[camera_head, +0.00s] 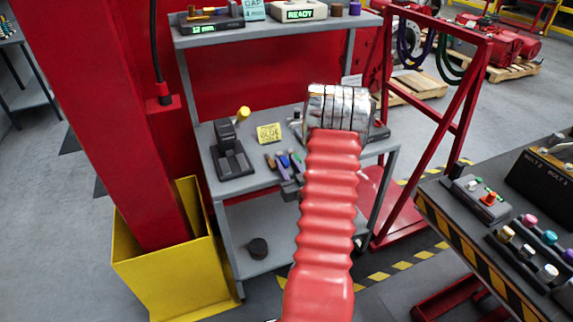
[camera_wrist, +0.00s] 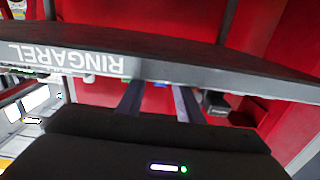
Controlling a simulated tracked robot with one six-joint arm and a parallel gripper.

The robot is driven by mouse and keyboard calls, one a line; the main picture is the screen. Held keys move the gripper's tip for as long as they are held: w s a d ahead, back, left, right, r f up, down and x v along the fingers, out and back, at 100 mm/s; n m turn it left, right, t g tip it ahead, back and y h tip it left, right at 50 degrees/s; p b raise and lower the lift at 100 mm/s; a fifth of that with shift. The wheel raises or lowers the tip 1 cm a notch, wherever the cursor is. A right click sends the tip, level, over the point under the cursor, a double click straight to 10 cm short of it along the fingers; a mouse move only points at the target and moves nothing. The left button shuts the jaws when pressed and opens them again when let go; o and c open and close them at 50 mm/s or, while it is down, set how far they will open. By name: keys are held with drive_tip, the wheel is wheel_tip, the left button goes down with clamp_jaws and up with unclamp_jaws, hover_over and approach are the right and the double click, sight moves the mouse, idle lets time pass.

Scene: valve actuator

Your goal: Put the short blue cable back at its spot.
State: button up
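A dark blue-purple cable loop (camera_head: 401,46) hangs on the red frame (camera_head: 470,85) at upper right, beside a green loop (camera_head: 440,62). I cannot tell whether the blue-purple loop is the short blue cable.
The grey shelf unit (camera_head: 215,189) carries a black device (camera_head: 232,160), a yellow note (camera_head: 269,133) and coloured-handled tools (camera_head: 283,160). A striped-edge bench (camera_head: 460,235) stands right. Grey floor lies open at far left.

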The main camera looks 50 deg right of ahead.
drive_tip(key=v, duration=1.1)
drive_tip(key=shift+s, duration=0.2)
drive_tip(key=shift+w+a, duration=0.1)
